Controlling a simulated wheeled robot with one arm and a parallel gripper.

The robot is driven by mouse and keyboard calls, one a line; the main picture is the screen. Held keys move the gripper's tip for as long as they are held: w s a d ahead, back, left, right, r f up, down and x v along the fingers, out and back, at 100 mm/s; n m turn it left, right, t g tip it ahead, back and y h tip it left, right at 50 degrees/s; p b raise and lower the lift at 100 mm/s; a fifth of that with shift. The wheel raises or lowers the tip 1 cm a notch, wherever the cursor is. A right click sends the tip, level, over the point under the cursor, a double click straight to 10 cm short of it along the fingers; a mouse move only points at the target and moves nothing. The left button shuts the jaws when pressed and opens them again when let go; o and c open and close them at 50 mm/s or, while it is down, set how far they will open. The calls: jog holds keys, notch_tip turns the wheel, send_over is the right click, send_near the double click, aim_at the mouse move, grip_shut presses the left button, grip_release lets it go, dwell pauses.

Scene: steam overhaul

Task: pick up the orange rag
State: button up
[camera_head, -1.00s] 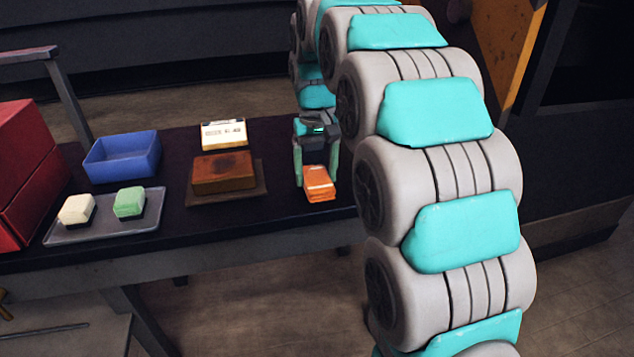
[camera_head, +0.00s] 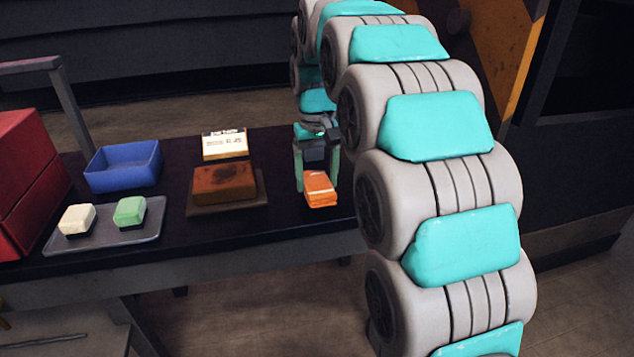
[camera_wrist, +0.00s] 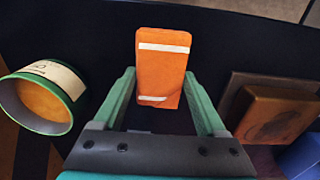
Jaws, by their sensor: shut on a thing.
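The orange rag (camera_head: 320,188) is a folded block with pale bands, at the right end of the dark table in the head view. In the wrist view the orange rag (camera_wrist: 163,70) stands out between the two green fingers. My gripper (camera_head: 317,172) is shut on it, with the fingertips against its two sides; my gripper also shows in the wrist view (camera_wrist: 160,80). I cannot tell whether the rag's underside touches the table.
A brown block (camera_head: 224,184) on a flat base lies left of the rag, a labelled box (camera_head: 225,145) behind it. Further left are a blue bin (camera_head: 123,167), a tray (camera_head: 95,243) with two small blocks and a red case (camera_head: 25,185). An open tin (camera_wrist: 45,98) shows in the wrist view.

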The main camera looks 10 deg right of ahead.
notch_tip(320, 180, up, 2)
jog(key=shift+s+r, duration=0.15)
jog(key=s+a, duration=0.3)
jog(key=s, duration=0.4)
jog(key=s+a+r+b, duration=0.1)
jog(key=s+a, duration=0.3)
jog(key=s, duration=0.3)
jog(key=shift+r+b, duration=0.2)
jog(key=shift+b, duration=0.1)
jog(key=shift+s, duration=0.1)
jog(key=o, duration=0.7)
jog(key=c, duration=0.5)
jog(key=shift+w+d, duration=0.1)
jog(key=shift+w, duration=0.1)
